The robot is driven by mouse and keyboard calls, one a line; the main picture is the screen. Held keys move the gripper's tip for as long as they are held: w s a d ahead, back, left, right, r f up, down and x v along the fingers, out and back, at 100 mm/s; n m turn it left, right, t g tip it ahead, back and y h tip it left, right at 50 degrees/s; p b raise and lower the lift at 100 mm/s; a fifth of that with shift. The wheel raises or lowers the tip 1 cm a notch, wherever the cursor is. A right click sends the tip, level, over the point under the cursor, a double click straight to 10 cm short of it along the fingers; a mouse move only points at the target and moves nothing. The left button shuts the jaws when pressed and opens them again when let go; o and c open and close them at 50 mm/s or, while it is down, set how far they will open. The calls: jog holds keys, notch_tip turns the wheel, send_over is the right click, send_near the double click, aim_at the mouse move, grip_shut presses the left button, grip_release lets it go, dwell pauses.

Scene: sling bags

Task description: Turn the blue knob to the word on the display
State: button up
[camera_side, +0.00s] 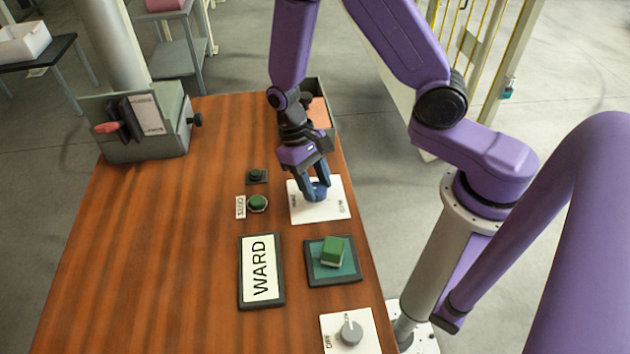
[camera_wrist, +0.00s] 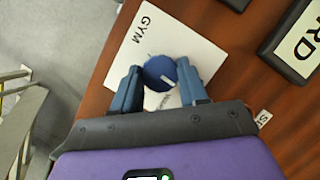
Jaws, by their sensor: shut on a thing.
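The blue knob (camera_side: 316,191) sits on a white plate (camera_side: 320,213) near the right edge of the table. In the wrist view the knob (camera_wrist: 160,72) shows a white pointer line toward its lower right. The plate (camera_wrist: 185,40) carries the word GYM; another word near the gripper is partly hidden and too small to read surely. The display (camera_side: 262,270) reads WARD in black on white; its corner (camera_wrist: 300,45) also shows in the wrist view. My gripper (camera_side: 317,188) points down at the plate, its blue fingers (camera_wrist: 160,82) shut on the knob from both sides.
A green block (camera_side: 332,251) rests on a dark-framed teal pad. A grey knob (camera_side: 350,333) on a white plate stands at the front. Green buttons (camera_side: 257,203) lie left of the blue knob. A grey box with a red handle (camera_side: 107,127) stands far left. The table's left half is clear.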

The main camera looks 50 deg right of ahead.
jog(key=m+y, duration=0.1)
jog(key=m, duration=0.2)
jog(key=m+t+y, duration=0.1)
jog(key=m, duration=0.1)
jog(key=shift+d+m, duration=0.2)
jog(key=shift+m, duration=0.2)
jog(key=m, duration=0.2)
jog(key=m+t+y, duration=0.1)
jog(key=m, duration=0.1)
jog(key=shift+s+m+y, duration=0.1)
jog(key=shift+m+y, duration=0.2)
jog(key=shift+m, duration=0.1)
jog(key=shift+d, duration=0.1)
jog(key=o, duration=1.1)
jog(key=shift+c, duration=0.2)
jog(key=shift+r, duration=0.1)
jog(key=shift+v, duration=0.85)
jog(key=v, duration=1.5)
jog(key=shift+s+r, duration=0.2)
jog(key=shift+r, duration=0.15)
